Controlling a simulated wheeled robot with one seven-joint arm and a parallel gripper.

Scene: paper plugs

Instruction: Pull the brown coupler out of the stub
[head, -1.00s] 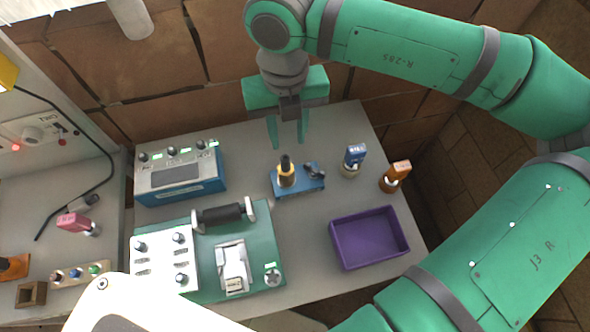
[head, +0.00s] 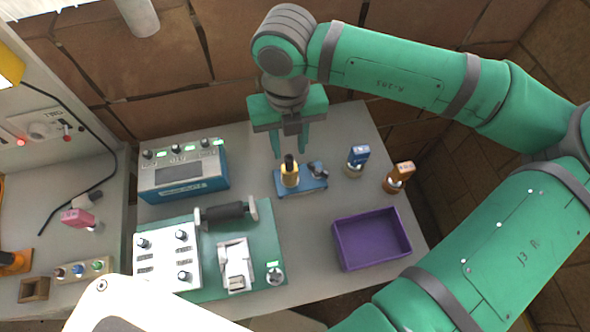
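The brown coupler looks to be the orange-brown piece (head: 403,170) with a pale label at the right of the table in the head view. It sits upright and slightly tilted in a short brown stub (head: 391,186), with a white ring showing between them. My gripper (head: 290,144) is open and empty, fingers pointing down. It is well to the left of the coupler, just behind and above a blue block (head: 311,183) that carries a black-topped yellow piece (head: 289,173).
A blue device box (head: 182,187) and a green board (head: 265,240) with a black-handled bar fill the left. The table between block and tray is clear.

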